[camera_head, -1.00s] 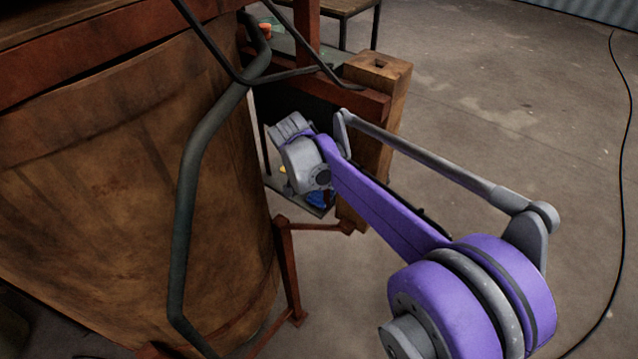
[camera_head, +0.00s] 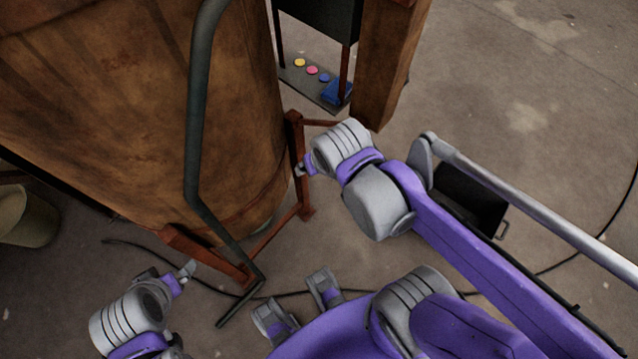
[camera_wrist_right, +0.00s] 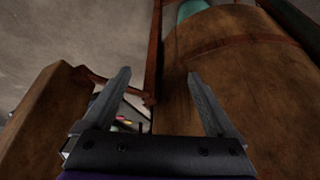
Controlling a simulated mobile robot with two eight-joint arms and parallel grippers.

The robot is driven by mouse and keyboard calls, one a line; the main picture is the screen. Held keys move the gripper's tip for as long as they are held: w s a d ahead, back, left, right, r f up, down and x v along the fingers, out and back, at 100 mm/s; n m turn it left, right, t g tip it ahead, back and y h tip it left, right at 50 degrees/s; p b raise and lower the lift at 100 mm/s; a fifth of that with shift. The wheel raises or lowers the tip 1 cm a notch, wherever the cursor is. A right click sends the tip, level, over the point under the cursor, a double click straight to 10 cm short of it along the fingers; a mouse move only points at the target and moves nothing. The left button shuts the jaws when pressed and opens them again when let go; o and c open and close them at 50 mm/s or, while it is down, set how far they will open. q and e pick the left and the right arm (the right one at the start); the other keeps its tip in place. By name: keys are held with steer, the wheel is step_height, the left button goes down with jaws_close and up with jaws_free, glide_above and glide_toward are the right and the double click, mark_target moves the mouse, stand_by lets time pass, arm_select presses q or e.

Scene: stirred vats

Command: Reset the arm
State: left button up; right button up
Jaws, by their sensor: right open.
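My right gripper shows from above in the head view (camera_head: 302,168), beside the lower right side of the vat. Its two dark fingers spread apart in the right wrist view (camera_wrist_right: 158,74), open with nothing between them. Beyond them are a thin rusty post and the vat's wall. My right arm reaches in from the right edge of the head view. My left gripper (camera_head: 184,272) is low at the left, below the vat. Its jaws are too small and foreshortened to tell open from shut.
The large brown vat (camera_head: 110,100) fills the upper left, with a bent dark pipe (camera_head: 197,120) in front. A wooden post (camera_head: 391,60) and a low panel (camera_head: 330,97) with coloured round buttons stand to its right. A cable crosses the floor. Open floor lies at upper right.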

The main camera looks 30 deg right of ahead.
steer(key=s+f, duration=0.1)
steer(key=s+a+n, duration=0.1)
steer(key=s+a+f+n, duration=0.1)
steer(key=shift+s+a+f+y, duration=0.15)
steer(key=shift+s+f+y, duration=0.2)
steer(key=shift+y, duration=0.05)
steer(key=shift+r, duration=0.15)
step_height(320, 180, up, 6)
steer(key=w+p, duration=0.1)
steer(key=p, duration=0.4)
steer(key=shift+w+r+t+p, duration=0.2)
steer(key=shift+t+p, duration=0.15)
steer(key=shift+t, duration=0.05)
steer(key=shift+w, duration=0.15)
